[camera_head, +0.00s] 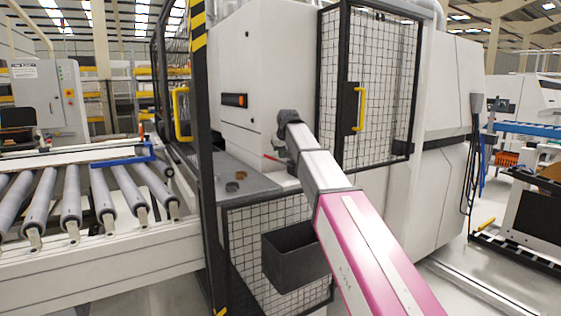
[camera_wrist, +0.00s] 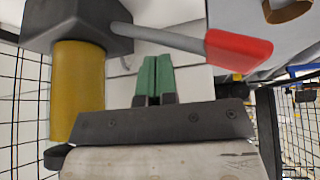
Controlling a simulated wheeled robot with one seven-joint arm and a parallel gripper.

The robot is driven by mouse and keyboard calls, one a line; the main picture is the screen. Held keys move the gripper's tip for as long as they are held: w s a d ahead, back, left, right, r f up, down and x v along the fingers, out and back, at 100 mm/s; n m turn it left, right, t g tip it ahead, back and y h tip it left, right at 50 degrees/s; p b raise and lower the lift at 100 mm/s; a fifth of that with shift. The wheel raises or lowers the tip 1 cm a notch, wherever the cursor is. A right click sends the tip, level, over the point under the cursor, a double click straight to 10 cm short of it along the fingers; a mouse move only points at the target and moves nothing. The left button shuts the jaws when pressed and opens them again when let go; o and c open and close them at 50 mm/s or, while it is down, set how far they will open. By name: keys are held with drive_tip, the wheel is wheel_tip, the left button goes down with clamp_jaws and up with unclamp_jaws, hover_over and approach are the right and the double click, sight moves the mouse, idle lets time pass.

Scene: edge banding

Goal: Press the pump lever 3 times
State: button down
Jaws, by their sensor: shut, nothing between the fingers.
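The pump lever, a grey rod with a red grip (camera_wrist: 238,52), runs out of a dark grey pump head (camera_wrist: 75,22) in the wrist view. The pump head sits against a mustard-yellow cylinder (camera_wrist: 78,90). My gripper (camera_wrist: 156,60) shows its green fingers together and empty. In the picture, the fingertips are just below the rod, between the pump head and the red grip; I cannot tell if they touch the rod. In the head view, a small red piece (camera_head: 271,157), probably the lever grip, shows left of my arm's end. My arm hides most of the pump there.
A grey shelf (camera_head: 240,187) with small brown round pieces lies left of my arm. A dark open bin (camera_head: 294,258) hangs below it. Mesh guards (camera_head: 380,90) and a striped post (camera_head: 203,130) stand close by. A roller conveyor (camera_head: 70,205) is at left.

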drive_tip(key=shift+s+a+f, duration=0.15)
drive_tip(key=shift+a+f, duration=0.05)
drive_tip(key=shift+f, duration=0.3)
drive_tip(key=shift+s+a+f, duration=0.2)
drive_tip(key=shift+a+f, duration=0.05)
drive_tip(key=shift+f, duration=0.25)
drive_tip(key=shift+s+a+f, duration=0.15)
drive_tip(key=shift+a+f, duration=0.05)
drive_tip(key=shift+f, duration=0.3)
idle(2.2)
drive_tip(key=shift+r, duration=0.1)
drive_tip(key=shift+w+d+r, duration=0.25)
drive_tip(key=shift+d+r, duration=0.1)
drive_tip(key=shift+r, duration=0.3)
drive_tip(key=shift+w+d+r, duration=0.2)
drive_tip(key=shift+d+r, duration=0.1)
drive_tip(key=shift+r, duration=0.4)
drive_tip(key=shift+w+d+r, duration=0.25)
drive_tip(key=shift+d+r, duration=0.1)
drive_tip(key=shift+r, duration=0.3)
drive_tip(key=shift+w+d+r, duration=0.2)
drive_tip(key=shift+d+r, duration=0.15)
drive_tip(key=shift+r, duration=0.4)
drive_tip(key=shift+w+d+r, duration=0.25)
drive_tip(key=shift+d+r, duration=0.05)
drive_tip(key=shift+r, duration=0.4)
drive_tip(key=shift+w+d+r, duration=0.2)
drive_tip(key=shift+d+r, duration=0.15)
drive_tip(key=shift+r, duration=0.4)
